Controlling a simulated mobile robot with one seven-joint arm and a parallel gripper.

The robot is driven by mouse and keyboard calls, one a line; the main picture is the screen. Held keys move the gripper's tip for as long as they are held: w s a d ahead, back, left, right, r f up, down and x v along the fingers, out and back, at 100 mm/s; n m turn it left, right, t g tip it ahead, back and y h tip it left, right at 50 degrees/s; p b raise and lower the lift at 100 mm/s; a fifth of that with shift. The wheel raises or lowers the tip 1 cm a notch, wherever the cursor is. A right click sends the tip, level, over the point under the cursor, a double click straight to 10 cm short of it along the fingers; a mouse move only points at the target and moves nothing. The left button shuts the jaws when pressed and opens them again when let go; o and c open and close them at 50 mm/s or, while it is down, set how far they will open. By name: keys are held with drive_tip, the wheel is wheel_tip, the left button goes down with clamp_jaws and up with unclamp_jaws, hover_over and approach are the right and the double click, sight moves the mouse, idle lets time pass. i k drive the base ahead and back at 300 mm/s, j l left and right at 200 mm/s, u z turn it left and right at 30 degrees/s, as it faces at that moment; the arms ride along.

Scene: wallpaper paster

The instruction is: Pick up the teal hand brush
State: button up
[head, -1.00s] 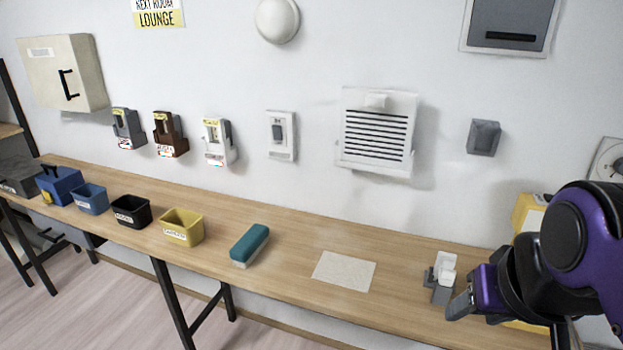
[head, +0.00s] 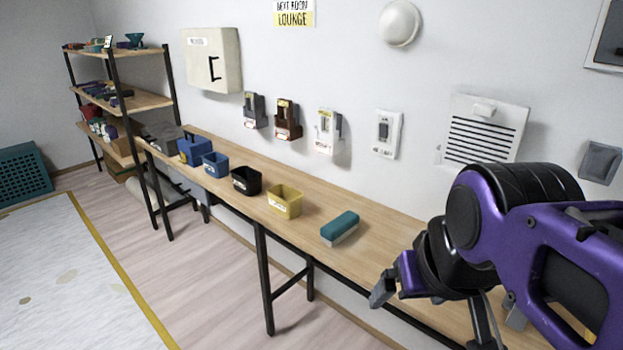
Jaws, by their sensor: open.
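The teal hand brush (head: 340,227) lies on the long wooden bench, teal side up with a pale underside, right of the yellow bin. My gripper (head: 384,290) is at the bench's front edge in the picture, to the right of and lower than the brush. It is apart from the brush and empty. Its jaws point to the lower left, and only part of them shows clearly.
A yellow bin (head: 284,202), a black bin (head: 246,181) and a blue bin (head: 215,164) stand in a row left of the brush. Holders and a white switch (head: 387,134) are on the wall behind. Shelves (head: 118,52) stand at the far left.

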sight(332, 234)
drive_tip(key=i+j+z, duration=0.35)
drive_tip(key=i+j, duration=0.2)
drive_tip(key=j, duration=0.2)
drive_tip(key=i+j+z, duration=0.2)
drive_tip(key=j, duration=0.2)
drive_tip(key=i+j+z, duration=0.15)
drive_tip(key=j, duration=0.3)
drive_tip(key=i, duration=0.1)
